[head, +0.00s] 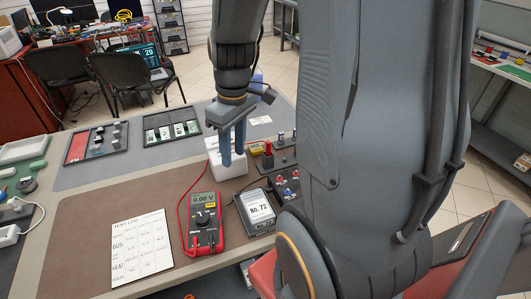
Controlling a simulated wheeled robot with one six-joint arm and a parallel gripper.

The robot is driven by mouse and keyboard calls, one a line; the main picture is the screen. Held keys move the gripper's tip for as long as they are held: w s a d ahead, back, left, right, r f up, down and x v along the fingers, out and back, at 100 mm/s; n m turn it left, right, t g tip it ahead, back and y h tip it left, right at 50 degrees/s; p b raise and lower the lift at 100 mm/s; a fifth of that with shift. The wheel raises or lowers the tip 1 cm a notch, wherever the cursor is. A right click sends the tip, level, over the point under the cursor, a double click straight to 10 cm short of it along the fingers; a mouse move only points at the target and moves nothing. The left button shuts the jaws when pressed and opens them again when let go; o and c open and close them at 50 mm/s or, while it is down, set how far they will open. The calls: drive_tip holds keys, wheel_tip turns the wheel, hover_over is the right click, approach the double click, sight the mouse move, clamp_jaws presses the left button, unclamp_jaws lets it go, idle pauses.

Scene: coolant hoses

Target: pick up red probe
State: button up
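My gripper (233,158) points down over a white block-shaped holder (213,158) near the middle of the table. Its two blue-grey fingers stand apart, with nothing clearly seen between them. A red lead (181,208) loops from the red multimeter (204,222) up toward the white holder. I cannot make out the red probe at its end; the fingers and holder may hide it. A small upright red piece (267,156) stands on a dark block right of the gripper; I cannot tell what it is.
A meter box marked No. 72 (259,208) and a dark block with coloured terminals (287,188) lie right of the multimeter. A test log sheet (141,240) lies to the left. Two trays (97,143) (172,134) stand behind. My arm hides the table's right side.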

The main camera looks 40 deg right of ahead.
sight(270, 143)
drive_tip(key=w+d+f+n+y+b, duration=0.1)
drive_tip(key=d+n+y, duration=0.1)
drive_tip(key=d+n, duration=0.5)
drive_tip(key=w+d+f+n+y+b, duration=0.1)
drive_tip(key=d+n+b, duration=0.15)
drive_tip(key=d, duration=0.85)
drive_tip(key=shift+n+t+y, duration=0.3)
drive_tip(key=shift+n+t, duration=0.1)
drive_tip(key=shift+n, duration=0.15)
drive_tip(key=p+x, duration=0.1)
drive_tip(key=x, duration=0.2)
drive_tip(key=w+p+x, duration=0.1)
drive_tip(key=p+x, duration=0.1)
drive_tip(key=x, duration=0.2)
drive_tip(key=shift+w+a+r, duration=0.1)
drive_tip(key=shift+w+a, duration=0.05)
clamp_jaws()
